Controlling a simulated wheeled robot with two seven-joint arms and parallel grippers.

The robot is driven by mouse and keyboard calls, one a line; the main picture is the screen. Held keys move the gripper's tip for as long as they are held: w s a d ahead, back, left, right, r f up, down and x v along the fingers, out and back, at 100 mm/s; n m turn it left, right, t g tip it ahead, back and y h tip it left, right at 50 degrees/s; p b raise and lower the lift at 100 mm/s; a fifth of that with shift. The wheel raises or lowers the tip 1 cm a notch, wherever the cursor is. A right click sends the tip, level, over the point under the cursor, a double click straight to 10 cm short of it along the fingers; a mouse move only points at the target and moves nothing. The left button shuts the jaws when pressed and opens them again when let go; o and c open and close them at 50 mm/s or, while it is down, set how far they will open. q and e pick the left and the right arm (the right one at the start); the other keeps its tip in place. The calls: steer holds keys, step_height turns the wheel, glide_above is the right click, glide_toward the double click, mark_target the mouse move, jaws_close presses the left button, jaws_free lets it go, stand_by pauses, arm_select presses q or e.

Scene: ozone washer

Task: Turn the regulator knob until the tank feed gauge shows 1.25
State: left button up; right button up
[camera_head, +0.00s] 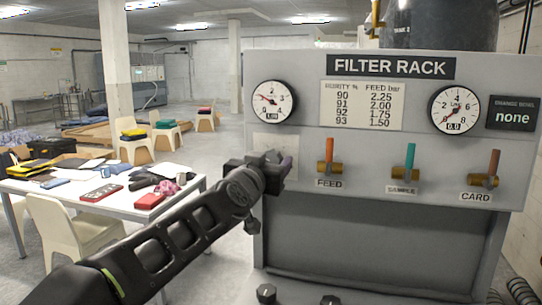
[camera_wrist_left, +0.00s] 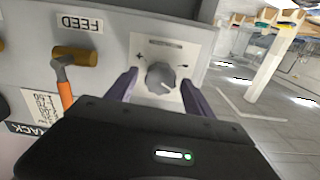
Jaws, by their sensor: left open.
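The regulator knob (camera_wrist_left: 160,78) is a dark grey round knob on a pale plate with plus and minus marks, in the left wrist view. My left gripper (camera_wrist_left: 160,88) is open, with one purple finger on each side of the knob; I cannot tell whether they touch it. In the head view, my left gripper (camera_head: 272,166) is at the panel's left side and hides the knob. The left gauge (camera_head: 272,101) is round and white with a red needle pointing up-left; its small readout looks like 1.00, but is hard to read. My right gripper is not in view.
The FILTER RACK panel (camera_head: 300,62) carries an orange FEED lever (camera_head: 329,150), a teal SAMPLE lever (camera_head: 410,157), a brown CARD lever (camera_head: 493,163) and a second gauge (camera_head: 455,109). The FEED lever is close beside the knob plate. A cluttered white table (camera_head: 60,187) stands left.

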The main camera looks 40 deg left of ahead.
arm_select(q)
steer(key=shift+w+a, duration=0.2)
steer(key=shift+w, duration=0.35)
